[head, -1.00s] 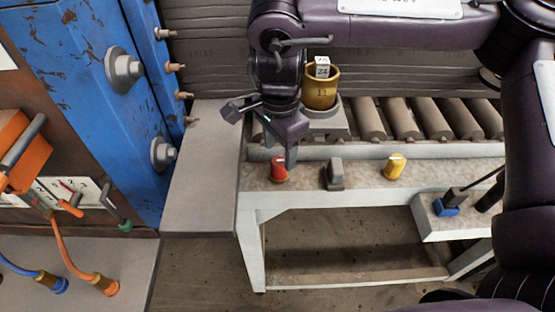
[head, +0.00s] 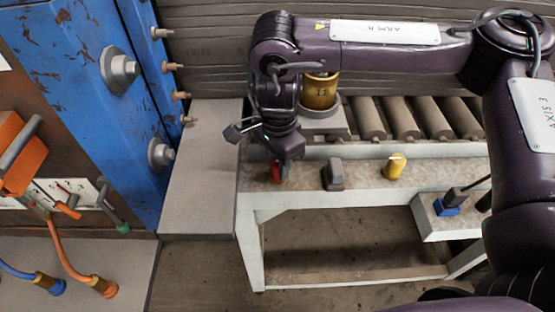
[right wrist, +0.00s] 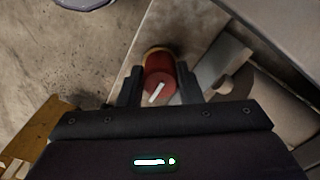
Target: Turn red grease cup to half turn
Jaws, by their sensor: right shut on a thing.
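The red grease cup (head: 277,173) stands on the front ledge of the roller bench, at its left end. My right gripper (head: 277,174) reaches down over it from above and is shut on it, hiding most of it in the head view. In the right wrist view the red cup (right wrist: 160,82) sits between the two dark fingers (right wrist: 160,88). A white mark on its top runs slantwise, from lower left to upper right. A yellow-orange rim shows at its base. My left gripper is not in view.
A grey knob (head: 332,174) and a yellow cup (head: 395,166) stand on the same ledge to the right. A brown pot (head: 320,92) stands behind my right gripper. Rollers (head: 400,118) lie at the back right. A blue press frame (head: 75,80) rises at the left.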

